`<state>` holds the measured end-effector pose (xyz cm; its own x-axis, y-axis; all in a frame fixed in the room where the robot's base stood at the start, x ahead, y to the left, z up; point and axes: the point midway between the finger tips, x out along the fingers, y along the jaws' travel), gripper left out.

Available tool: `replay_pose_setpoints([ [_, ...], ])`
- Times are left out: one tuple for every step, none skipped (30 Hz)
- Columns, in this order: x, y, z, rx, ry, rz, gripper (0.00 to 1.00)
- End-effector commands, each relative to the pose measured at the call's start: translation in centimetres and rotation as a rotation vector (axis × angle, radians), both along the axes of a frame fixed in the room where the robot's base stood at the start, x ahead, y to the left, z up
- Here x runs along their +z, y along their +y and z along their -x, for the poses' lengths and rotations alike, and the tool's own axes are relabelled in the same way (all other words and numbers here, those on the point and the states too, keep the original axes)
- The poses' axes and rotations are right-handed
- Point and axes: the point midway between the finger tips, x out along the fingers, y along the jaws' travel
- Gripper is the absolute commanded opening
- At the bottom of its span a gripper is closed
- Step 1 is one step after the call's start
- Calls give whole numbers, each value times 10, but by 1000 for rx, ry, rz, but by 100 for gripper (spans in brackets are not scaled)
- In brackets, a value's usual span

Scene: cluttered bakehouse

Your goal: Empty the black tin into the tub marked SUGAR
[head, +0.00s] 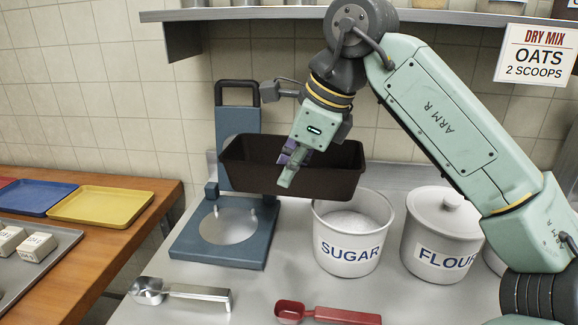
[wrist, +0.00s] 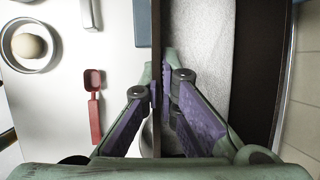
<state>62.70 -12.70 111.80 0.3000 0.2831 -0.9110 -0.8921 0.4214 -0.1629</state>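The black tin (head: 250,170) is a long, dark loaf tin, held in the air roughly level. In the wrist view the tin's dark wall (wrist: 157,30) runs between my fingers, and pale grainy stuff (wrist: 205,45) lies inside. My gripper (head: 289,168) is shut on the tin's near long wall; its purple finger pads also show in the wrist view (wrist: 161,92). The white tub marked SUGAR (head: 346,258) stands open on the counter with white contents. The tin's right end is above the tub's left part in the head view.
A lidded FLOUR tub (head: 438,245) stands right of the SUGAR tub. A blue stand (head: 238,115) is behind and left of the tin. A metal scoop (head: 185,292) and a red scoop (head: 330,314) lie in front. A shelf (head: 260,13) runs above.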

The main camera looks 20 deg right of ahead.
Motion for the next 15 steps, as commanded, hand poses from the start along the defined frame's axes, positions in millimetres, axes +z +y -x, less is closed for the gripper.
replay_pose_setpoints([
  [-9,0,0,0,-2,-1,0],
  [-12,0,0,0,-2,-1,0],
  [-15,0,0,0,-2,-1,0],
  [-17,0,0,0,-2,-2,0],
  [-18,0,0,0,-5,-6,0],
  [-18,0,0,1,-9,-17,0],
  [-16,1,0,2,-16,-29,0],
  [-14,1,-1,3,-23,-47,0],
  [-11,1,-1,3,-34,-72,0],
  [-8,1,-1,3,-44,-93,0],
  [-5,2,-1,4,-54,-112,0],
  [-3,2,-1,4,-64,-136,0],
  [-1,2,-1,3,-72,-151,0],
  [1,2,-1,3,-79,-166,0],
  [2,2,-1,2,-86,-183,0],
])
